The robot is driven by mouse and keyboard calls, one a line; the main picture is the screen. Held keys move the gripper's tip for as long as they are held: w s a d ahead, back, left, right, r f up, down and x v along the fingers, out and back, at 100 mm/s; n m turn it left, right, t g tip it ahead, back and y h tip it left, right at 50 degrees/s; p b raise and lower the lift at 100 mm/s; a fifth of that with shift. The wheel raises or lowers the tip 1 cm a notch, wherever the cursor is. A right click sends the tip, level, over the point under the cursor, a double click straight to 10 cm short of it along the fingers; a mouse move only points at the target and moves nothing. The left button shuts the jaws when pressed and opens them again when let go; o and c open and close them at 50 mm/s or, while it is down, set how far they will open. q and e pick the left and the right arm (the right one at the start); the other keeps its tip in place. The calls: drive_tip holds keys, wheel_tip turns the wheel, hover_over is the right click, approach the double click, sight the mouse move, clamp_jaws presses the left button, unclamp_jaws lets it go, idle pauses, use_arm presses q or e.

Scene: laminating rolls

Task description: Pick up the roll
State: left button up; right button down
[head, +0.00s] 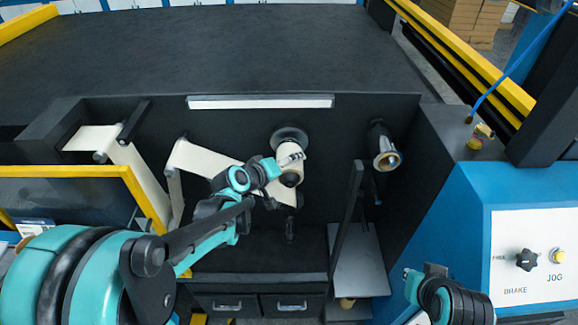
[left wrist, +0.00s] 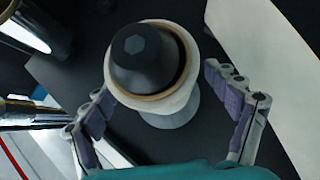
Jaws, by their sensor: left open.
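The roll (head: 289,155) is a cream cylinder on a dark spindle at the back wall of the machine bay. In the left wrist view the roll (left wrist: 178,108) faces me end-on, with a black hub (left wrist: 140,48) and a brown rim. My left gripper (head: 283,167) is at the roll, partly overlapping it in the head view. In the left wrist view its fingers (left wrist: 159,84) are open, one on each side of the roll. A gap shows at the right finger; contact at the left finger is unclear. Only part of my right arm shows at lower right.
A pale web (head: 205,160) runs over rollers left of the roll. A second spindle with a metallic core (head: 385,158) is to the right, beyond an upright dark panel (head: 347,220). A blue control cabinet (head: 465,220) stands at the right. The dark top surface (head: 240,50) is clear.

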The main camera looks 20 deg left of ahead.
use_arm(q)
drive_tip(key=shift+x, duration=1.2)
drive_tip(key=shift+s, duration=0.15)
drive_tip(key=shift+c, duration=0.2)
drive_tip(key=c, duration=1.4)
drive_tip(key=shift+r, duration=0.15)
drive_tip(key=shift+s, duration=0.1)
drive_tip(key=s+d+p, duration=0.1)
drive_tip(key=s+d, duration=0.1)
drive_tip(key=s, duration=0.6)
drive_tip(key=s+d+p, duration=0.1)
drive_tip(key=s+d, duration=0.2)
drive_tip(key=s, duration=0.6)
drive_tip(key=shift+p, duration=0.4)
